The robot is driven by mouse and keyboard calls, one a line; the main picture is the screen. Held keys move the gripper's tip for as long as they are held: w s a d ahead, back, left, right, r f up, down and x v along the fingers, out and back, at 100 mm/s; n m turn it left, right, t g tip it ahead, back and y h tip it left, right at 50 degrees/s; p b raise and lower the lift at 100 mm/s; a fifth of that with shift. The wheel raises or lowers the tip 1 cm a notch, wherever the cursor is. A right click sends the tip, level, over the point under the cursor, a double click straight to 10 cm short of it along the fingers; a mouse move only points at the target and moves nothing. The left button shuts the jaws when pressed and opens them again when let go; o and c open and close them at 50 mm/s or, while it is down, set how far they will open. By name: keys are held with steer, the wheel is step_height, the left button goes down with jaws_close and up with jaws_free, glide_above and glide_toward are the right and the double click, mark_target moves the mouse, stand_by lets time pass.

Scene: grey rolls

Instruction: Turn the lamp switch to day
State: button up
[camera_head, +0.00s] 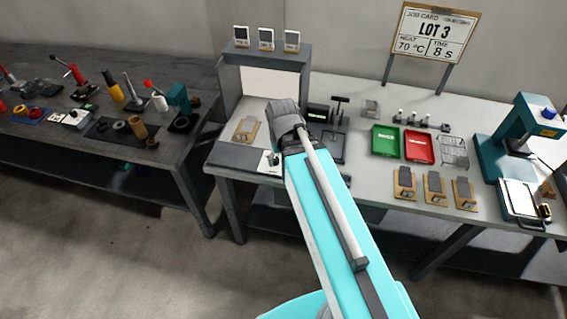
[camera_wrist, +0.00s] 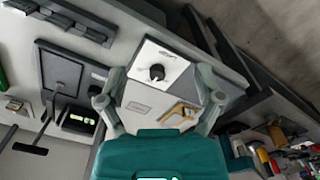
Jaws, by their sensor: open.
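The lamp switch (camera_wrist: 157,72) is a black rotary knob on a white plate with small printed lettering in the wrist view. The lettering is too small to read, so I cannot tell which setting it points to. In the camera_head view the switch plate (camera_head: 269,163) sits at the front edge of the grey lamp booth (camera_head: 227,88), left of my arm. My gripper (camera_wrist: 166,88) is open and empty, its two fingers spread on either side of the switch plate. The knob lies between and slightly beyond the fingertips, with no visible contact. The head view hides the fingertips.
A wooden holder (camera_head: 246,128) lies inside the booth. A black tray (camera_head: 331,147) is right of my arm, with green (camera_head: 386,140) and red (camera_head: 419,147) trays beyond. A dark table (camera_head: 150,157) with several tools stands left, past a gap.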

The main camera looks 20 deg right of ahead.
steer(key=shift+s+m, duration=0.4)
steer(key=shift+s, duration=0.35)
